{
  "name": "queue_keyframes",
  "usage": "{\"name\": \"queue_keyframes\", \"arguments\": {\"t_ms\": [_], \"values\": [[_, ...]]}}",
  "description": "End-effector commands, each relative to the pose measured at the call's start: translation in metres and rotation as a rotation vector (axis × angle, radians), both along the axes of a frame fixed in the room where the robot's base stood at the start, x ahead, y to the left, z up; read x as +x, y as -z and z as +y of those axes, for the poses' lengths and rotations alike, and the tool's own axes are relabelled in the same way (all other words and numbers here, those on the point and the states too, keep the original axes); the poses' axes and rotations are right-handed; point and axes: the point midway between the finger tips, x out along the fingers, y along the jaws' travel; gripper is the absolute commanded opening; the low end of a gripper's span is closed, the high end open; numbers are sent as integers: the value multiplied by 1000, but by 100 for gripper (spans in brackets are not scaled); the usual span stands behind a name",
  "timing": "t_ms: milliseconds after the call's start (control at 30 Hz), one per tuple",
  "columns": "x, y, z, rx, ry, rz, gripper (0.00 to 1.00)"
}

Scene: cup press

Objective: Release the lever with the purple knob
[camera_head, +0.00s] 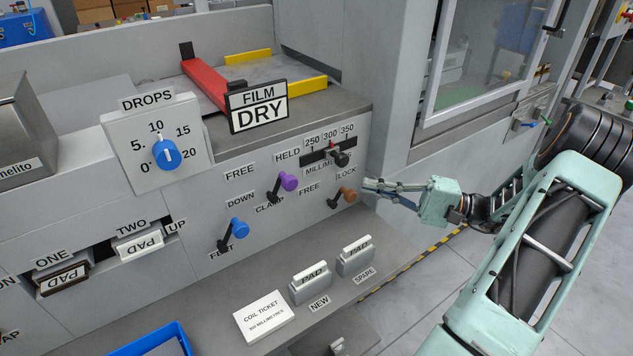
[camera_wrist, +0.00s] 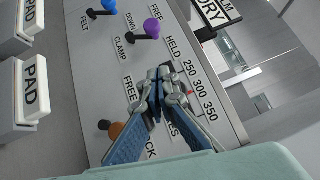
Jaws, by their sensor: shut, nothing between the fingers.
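The purple knob (camera_head: 289,181) tops a short black lever on the grey front panel. The lever leans up and right, toward the HELD label (camera_head: 287,156); the CLAMP label (camera_head: 269,208) is at its base and the FREE label (camera_head: 240,173) is up to its left. My gripper (camera_head: 368,186) is right of the purple knob, beyond the orange knob, shut and empty. In the wrist view the purple knob (camera_wrist: 152,28) is above my closed fingertips (camera_wrist: 159,76), with a gap between them.
The orange-knobbed lever (camera_head: 349,195) is close to my fingertips. A blue-knobbed lever (camera_head: 239,227) is left of the purple one. The black slider (camera_head: 341,158) sits above. Two PAD blocks, including one (camera_head: 310,284), stand on the ledge below.

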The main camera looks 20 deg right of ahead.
Motion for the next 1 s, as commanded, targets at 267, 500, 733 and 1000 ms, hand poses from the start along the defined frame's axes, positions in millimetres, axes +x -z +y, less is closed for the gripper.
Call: {"name": "queue_keyframes", "arguments": {"t_ms": [267, 500, 733, 1000], "values": [[1, 0, 1, -2, -1, 4, 0], [14, -2, 25, -3, -5, 4, 0], [39, -7, 68, -3, -6, 5, 0], [44, -14, 108, -4, -2, 7, 0]]}}
